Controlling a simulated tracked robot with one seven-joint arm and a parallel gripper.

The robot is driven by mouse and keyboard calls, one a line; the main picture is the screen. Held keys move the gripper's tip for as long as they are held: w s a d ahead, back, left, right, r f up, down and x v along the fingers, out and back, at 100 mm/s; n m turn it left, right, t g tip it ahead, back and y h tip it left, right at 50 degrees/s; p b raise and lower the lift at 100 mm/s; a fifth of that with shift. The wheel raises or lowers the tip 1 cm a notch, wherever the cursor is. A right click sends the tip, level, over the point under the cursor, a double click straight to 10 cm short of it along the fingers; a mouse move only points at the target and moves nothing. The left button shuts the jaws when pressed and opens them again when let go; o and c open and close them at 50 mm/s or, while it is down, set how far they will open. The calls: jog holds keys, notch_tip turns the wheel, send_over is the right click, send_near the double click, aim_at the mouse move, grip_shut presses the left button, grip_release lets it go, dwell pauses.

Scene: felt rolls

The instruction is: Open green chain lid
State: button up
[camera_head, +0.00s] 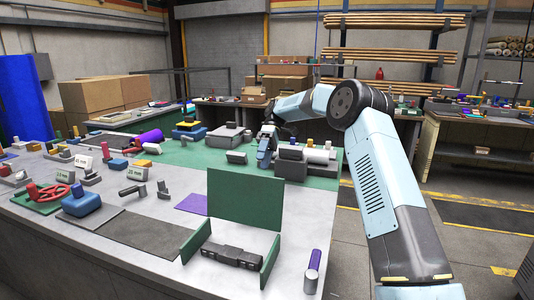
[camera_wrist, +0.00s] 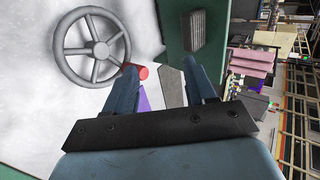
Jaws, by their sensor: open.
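A green guard-like unit (camera_head: 270,262) stands at the front of the bench in the head view. It has low green side walls, a tall green panel (camera_head: 245,195) standing upright behind, and a dark chain-like part (camera_head: 234,256) between the walls. I cannot tell whether the upright panel is the lid. My gripper (camera_head: 266,150) is farther back, above the green mat and apart from this unit. In the wrist view my gripper (camera_wrist: 160,67) is open, its two blue fingers apart. A grey block (camera_wrist: 171,87) shows between the fingers, with no clear contact.
The wrist view shows a grey handwheel (camera_wrist: 92,46) on the left. In the head view, a red handwheel (camera_head: 53,193) and a blue block (camera_head: 82,205) stand at the left. A purple roll (camera_head: 313,262) stands at the front right. A dark mat (camera_head: 145,237) is bare.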

jog(key=s+d+r, duration=0.3)
jog(key=s+r, duration=0.9)
jog(key=s, duration=0.1)
jog(key=shift+s+d+r, duration=0.15)
jog(key=shift+s+r, duration=0.15)
jog(key=shift+r, duration=0.05)
